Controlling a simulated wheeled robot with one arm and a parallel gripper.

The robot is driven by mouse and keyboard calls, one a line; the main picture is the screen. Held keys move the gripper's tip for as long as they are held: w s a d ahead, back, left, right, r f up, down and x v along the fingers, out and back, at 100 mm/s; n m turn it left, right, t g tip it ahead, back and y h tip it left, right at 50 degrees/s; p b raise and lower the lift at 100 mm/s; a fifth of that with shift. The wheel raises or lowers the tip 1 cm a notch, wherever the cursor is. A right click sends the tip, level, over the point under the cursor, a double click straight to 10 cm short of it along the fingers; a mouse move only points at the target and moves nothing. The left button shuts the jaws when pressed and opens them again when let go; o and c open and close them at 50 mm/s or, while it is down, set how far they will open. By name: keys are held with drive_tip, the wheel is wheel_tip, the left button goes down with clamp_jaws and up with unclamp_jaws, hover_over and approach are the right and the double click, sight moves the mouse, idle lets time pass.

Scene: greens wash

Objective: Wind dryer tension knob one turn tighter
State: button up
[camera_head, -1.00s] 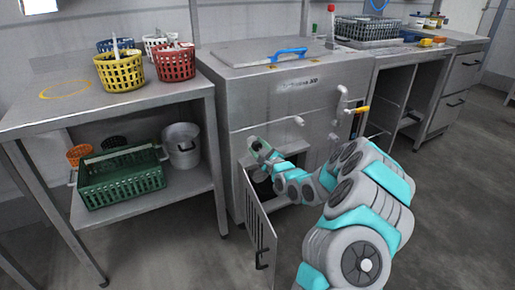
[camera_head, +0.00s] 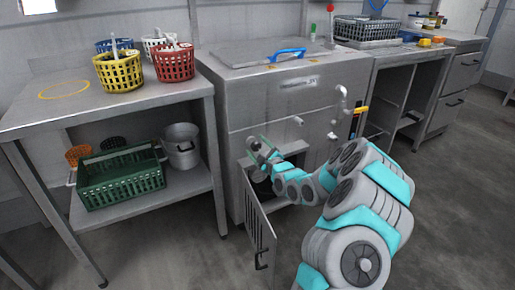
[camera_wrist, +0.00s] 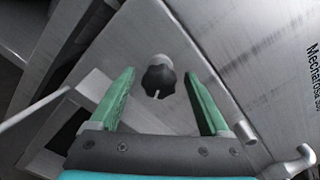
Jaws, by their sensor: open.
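The black lobed tension knob (camera_wrist: 158,82) sits on the steel front of the dryer, with a short pale mark or pointer on its face. My gripper (camera_wrist: 160,73) is open, its two green fingers on either side of the knob in the wrist view. A gap shows between the knob and each finger; I cannot tell how deep the fingertips reach. In the head view my gripper (camera_head: 261,142) is at the dryer's front, above the open lower compartment, and the knob cannot be made out there.
The dryer cabinet (camera_head: 295,95) has an open slatted door (camera_head: 257,225) below my forearm. Pipe fittings (camera_head: 342,92) stick out to the right. A shelf table (camera_head: 60,115) with baskets stands left. The floor in front is clear.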

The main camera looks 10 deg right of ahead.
drive_tip(key=v, duration=0.7)
drive_tip(key=shift+s+b, duration=0.35)
drive_tip(key=shift+b, duration=0.1)
drive_tip(key=shift+d, duration=0.15)
